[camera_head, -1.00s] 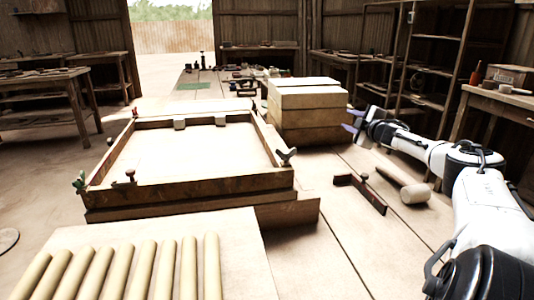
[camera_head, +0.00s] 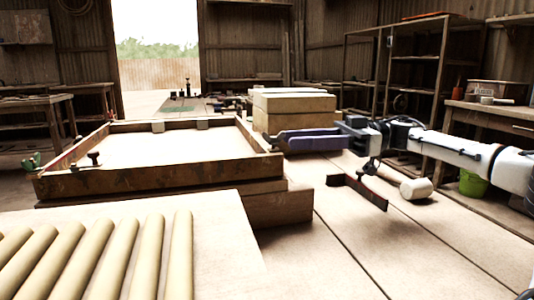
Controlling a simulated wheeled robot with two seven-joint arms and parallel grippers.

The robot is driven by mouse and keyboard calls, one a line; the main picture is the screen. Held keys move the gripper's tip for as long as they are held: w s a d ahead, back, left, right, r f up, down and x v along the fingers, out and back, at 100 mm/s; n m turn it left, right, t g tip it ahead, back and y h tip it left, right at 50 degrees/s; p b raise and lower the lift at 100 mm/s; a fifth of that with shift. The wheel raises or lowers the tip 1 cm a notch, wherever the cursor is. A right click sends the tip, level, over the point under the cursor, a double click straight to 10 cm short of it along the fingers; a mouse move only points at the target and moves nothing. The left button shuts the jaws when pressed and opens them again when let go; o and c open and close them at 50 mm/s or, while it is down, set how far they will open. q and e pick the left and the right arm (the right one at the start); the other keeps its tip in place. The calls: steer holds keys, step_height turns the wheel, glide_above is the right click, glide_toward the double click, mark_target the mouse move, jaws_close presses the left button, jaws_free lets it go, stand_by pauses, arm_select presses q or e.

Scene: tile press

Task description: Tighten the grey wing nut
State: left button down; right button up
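A wooden frame (camera_head: 160,183) with a pale bed (camera_head: 165,146) lies on the bench at the left. The two fingers look apart, one above the other in the picture. The grey wing nut belongs to that corner but is hidden behind or between the fingers; I cannot tell whether they touch it. My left gripper is not in view.
Stacked wooden blocks (camera_head: 293,112) stand just behind my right gripper. A dark red-edged bar (camera_head: 358,190) and a mallet (camera_head: 416,188) lie on the bench below my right arm. Pale rolls (camera_head: 178,250) lie on a board at front left. The right front bench is clear.

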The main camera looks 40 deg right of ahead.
mark_target(269, 141)
steer(key=p+x, duration=0.1)
steer(key=x, duration=0.7)
steer(key=shift+w+a+r, duration=0.1)
steer(key=shift+a, duration=0.1)
steer(key=shift+w+a, duration=0.45)
steer(key=shift+a, duration=0.1)
jaws_close()
